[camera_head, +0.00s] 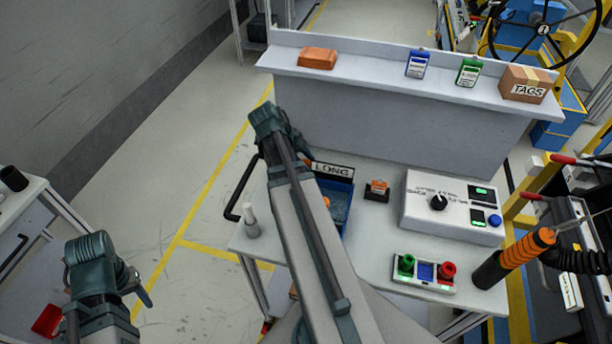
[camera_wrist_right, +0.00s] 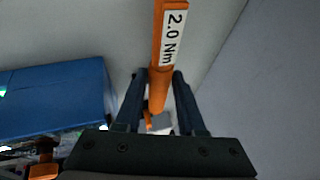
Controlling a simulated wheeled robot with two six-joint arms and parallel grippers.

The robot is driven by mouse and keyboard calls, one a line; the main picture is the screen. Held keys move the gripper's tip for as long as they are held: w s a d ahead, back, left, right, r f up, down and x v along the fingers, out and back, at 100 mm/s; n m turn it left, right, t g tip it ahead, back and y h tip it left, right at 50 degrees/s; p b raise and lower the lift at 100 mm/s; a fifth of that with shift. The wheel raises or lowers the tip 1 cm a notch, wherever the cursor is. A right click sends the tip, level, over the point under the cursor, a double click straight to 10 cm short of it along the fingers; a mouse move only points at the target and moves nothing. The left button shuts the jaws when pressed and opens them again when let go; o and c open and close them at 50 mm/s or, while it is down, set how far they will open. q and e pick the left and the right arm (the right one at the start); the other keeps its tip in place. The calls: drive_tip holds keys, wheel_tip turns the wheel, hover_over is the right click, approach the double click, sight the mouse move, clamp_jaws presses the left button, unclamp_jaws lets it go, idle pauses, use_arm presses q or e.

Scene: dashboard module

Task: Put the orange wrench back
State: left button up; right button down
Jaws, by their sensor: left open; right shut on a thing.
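The orange wrench (camera_wrist_right: 170,45), labelled "2.0 Nm", is held in my right gripper (camera_wrist_right: 160,85) in the right wrist view. The dark fingers close on both sides of its shaft, and its lower end shows between them. In the head view my right arm crosses the middle and hides its fingers and most or all of the wrench. A blue bin (camera_head: 347,227) labelled "LONG" stands partly behind that arm with something orange inside. A blue box face (camera_wrist_right: 55,100) shows left of the wrench in the wrist view. My left gripper (camera_head: 134,284) is at the lower left, open and empty.
The workbench (camera_head: 378,232) carries a small orange item (camera_head: 377,189), a dial box (camera_head: 450,207), a button box (camera_head: 424,273) and an orange-black tool (camera_head: 520,250) at the right. A raised shelf (camera_head: 390,80) stands behind.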

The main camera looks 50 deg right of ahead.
drive_tip(key=shift+f+b, duration=1.95)
drive_tip(key=shift+r, duration=0.15)
drive_tip(key=c, duration=0.5)
unclamp_jaws()
drive_tip(key=shift+r+p, duration=0.15)
drive_tip(key=shift+p, duration=0.15)
drive_tip(key=p+v, duration=1)
drive_tip(key=v, duration=0.1)
drive_tip(key=shift+a+r, duration=0.2)
drive_tip(key=shift+r, duration=0.1)
